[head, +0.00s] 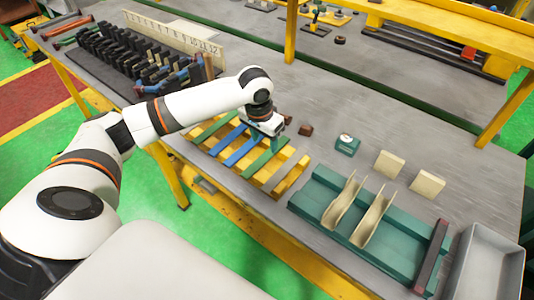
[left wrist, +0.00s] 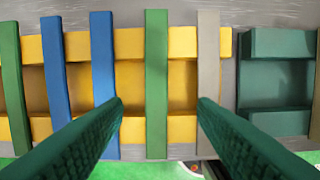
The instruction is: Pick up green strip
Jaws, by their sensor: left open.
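A green strip (left wrist: 157,70) lies across the yellow rack (left wrist: 180,45), midway between my fingers in the left wrist view. It also shows in the head view (head: 262,163), just below the gripper. My left gripper (left wrist: 159,100) is open above the rack, one finger on each side of this strip; I cannot tell the exact height. In the head view the left gripper (head: 273,138) hangs over the rack's far side. Another green strip (left wrist: 10,75) lies at the rack's left end. Two blue strips (left wrist: 55,75) (left wrist: 103,60) lie between the green ones. My right gripper is not visible.
A grey-tan strip (left wrist: 208,60) lies right of the green strip, near the right finger. A green fixture (head: 320,192) with two curved tan pieces stands to the right. Small brown blocks (head: 305,130) and a green box (head: 347,144) sit behind. A black rack (head: 125,55) stands back left.

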